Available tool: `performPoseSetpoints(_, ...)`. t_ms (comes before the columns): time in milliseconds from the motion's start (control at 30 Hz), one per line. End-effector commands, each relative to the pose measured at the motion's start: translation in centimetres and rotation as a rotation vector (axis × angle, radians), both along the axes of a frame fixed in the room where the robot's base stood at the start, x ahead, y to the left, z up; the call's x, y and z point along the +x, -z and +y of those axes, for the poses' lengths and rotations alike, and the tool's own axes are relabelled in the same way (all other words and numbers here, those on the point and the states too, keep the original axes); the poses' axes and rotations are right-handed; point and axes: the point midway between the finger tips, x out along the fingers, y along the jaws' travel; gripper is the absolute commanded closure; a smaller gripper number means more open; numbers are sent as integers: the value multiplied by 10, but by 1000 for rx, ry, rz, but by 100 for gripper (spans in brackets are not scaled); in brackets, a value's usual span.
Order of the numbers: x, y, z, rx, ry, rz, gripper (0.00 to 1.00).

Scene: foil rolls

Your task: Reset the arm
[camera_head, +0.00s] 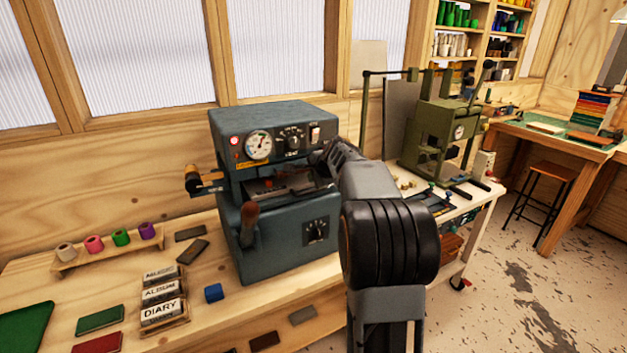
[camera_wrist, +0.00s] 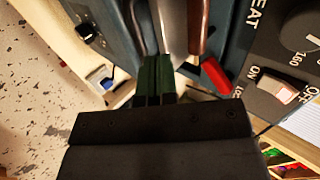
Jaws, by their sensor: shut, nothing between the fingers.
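My arm rises from the bottom of the head view and bends at its black joint toward the blue-grey foil machine (camera_head: 270,252). The wrist is in front of the machine's open middle. The fingertips are hard to make out there. In the wrist view my gripper (camera_wrist: 153,66) shows dark fingers together, with nothing seen between them. The machine's panel (camera_wrist: 276,62) with its dial and ON/OFF switch is close on the right. A gold-orange roll (camera_head: 194,180) sits on the machine's left side.
A wooden rack (camera_head: 110,252) holds white, pink, green and purple rolls at left. DIARY and ALBUM type blocks (camera_head: 163,300), a blue cube (camera_head: 213,292) and coloured covers lie on the bench. A green press (camera_head: 440,135) stands at right. Floor (camera_head: 540,290) is open at right.

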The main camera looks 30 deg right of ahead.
Motion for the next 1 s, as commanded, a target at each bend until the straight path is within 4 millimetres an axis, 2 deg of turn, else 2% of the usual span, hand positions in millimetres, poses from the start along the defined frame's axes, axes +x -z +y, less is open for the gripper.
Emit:
performPoseSetpoints(133,-8,-12,-1,-1,2,-1,100)
performPoseSetpoints(467,-14,-14,-2,-47,-44,10,100)
performPoseSetpoints(567,-28,15,2,-134,-160,104,100)
performPoseSetpoints(633,-52,40,13,-208,-280,198,100)
performPoseSetpoints(700,-82,57,41,-298,-448,287,100)
performPoseSetpoints(767,-111,68,68,-375,-600,351,100)
performPoseSetpoints(900,-184,88,130,-548,-953,460,100)
performPoseSetpoints(1000,-232,100,162,-653,-1154,501,100)
